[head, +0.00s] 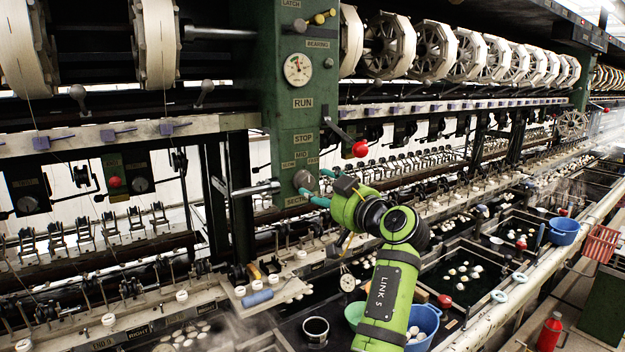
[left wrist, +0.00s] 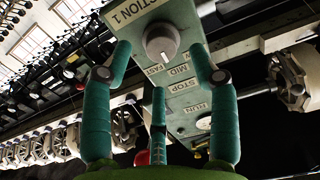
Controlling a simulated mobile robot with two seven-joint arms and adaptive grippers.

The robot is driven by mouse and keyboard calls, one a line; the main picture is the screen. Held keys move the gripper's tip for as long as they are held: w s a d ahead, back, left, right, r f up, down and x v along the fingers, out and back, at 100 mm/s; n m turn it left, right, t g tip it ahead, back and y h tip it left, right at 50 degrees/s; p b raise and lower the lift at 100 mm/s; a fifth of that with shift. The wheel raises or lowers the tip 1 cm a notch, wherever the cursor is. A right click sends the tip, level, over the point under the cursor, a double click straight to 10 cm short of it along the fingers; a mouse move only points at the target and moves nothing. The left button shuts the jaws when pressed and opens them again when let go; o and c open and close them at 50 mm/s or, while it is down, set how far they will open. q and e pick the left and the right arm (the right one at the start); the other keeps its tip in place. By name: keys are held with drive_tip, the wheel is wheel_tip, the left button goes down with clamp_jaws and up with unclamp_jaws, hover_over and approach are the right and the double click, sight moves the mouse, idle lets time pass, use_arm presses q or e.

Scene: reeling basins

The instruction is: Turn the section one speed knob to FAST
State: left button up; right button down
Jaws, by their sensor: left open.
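The section one speed knob (head: 304,180) is a round grey knob low on the green column, under the SLOW, MID and FAST labels. In the left wrist view the knob (left wrist: 161,42) shows upside down, below the SECTION 1 plate, with the FAST label (left wrist: 154,70) and MID label (left wrist: 180,69) near it. Its exact pointer setting is too small to tell. My left gripper (head: 318,188) is open in front of the knob. Its green fingers (left wrist: 160,60) are spread around the knob, with visible gaps on both sides. My right gripper is not in view.
A red-knobbed lever (head: 360,149) sticks out right of the column, above my left gripper. Below are dark basins (head: 470,262) with cocoons, a blue bucket (head: 424,322) and a metal cup (head: 316,328).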

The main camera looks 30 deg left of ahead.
sight(309, 184)
use_arm(q)
drive_tip(key=p+x, duration=0.1)
drive_tip(key=x, duration=0.2)
drive_tip(key=shift+r, duration=0.15)
drive_tip(key=shift+w+a+p, duration=0.15)
drive_tip(key=shift+a+p, duration=0.2)
drive_tip(key=shift+a, duration=0.1)
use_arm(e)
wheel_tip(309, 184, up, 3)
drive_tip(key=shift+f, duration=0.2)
